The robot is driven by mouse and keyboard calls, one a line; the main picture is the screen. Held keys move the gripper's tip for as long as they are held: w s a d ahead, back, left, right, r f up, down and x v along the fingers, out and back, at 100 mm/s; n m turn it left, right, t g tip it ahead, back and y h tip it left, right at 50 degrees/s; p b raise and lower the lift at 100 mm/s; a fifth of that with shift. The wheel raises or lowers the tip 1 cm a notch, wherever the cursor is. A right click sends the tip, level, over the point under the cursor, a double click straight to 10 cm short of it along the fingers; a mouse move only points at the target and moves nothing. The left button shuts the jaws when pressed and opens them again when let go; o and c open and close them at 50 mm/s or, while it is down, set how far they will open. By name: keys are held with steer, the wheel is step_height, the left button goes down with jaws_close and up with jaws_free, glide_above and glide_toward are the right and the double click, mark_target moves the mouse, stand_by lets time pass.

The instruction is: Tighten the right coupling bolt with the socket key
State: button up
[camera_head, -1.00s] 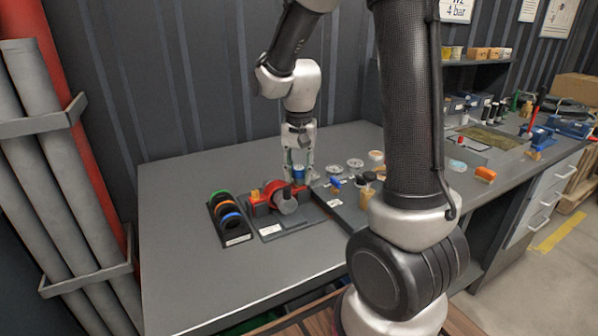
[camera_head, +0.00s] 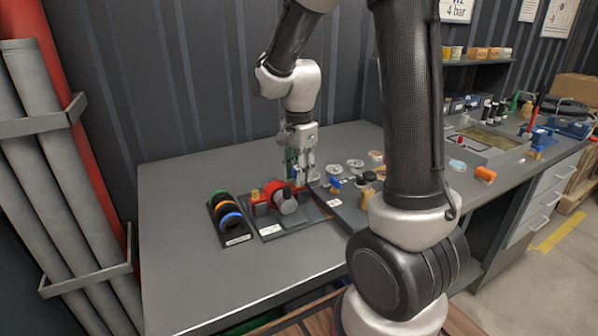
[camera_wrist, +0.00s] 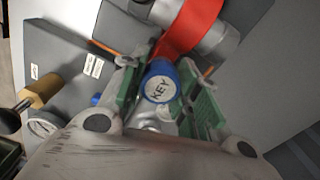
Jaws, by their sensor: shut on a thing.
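My gripper (camera_head: 301,177) points down at the right side of the red pump (camera_head: 274,194) on its dark base plate. In the wrist view, the green-padded fingers of my gripper (camera_wrist: 165,98) are shut on the socket key (camera_wrist: 159,82), whose round blue head has a white disc reading KEY. The pump's red band (camera_wrist: 192,22) and grey cylinder (camera_wrist: 220,40) lie just beyond the key. The lower end of the key and the right coupling bolt are hidden, so I cannot tell whether they touch.
A black holder with coloured rings (camera_head: 229,218) stands left of the pump. Right of it is a dark tray (camera_head: 334,204) with a blue-handled part, a wooden-handled tool and round grey parts. The front left of the table (camera_head: 180,275) is clear.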

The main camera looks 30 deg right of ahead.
steer(key=m, duration=0.4)
steer(key=shift+m, duration=0.3)
steer(key=m, duration=0.4)
stand_by(0.3)
steer(key=shift+n, duration=0.5)
steer(key=shift+r, duration=2.25)
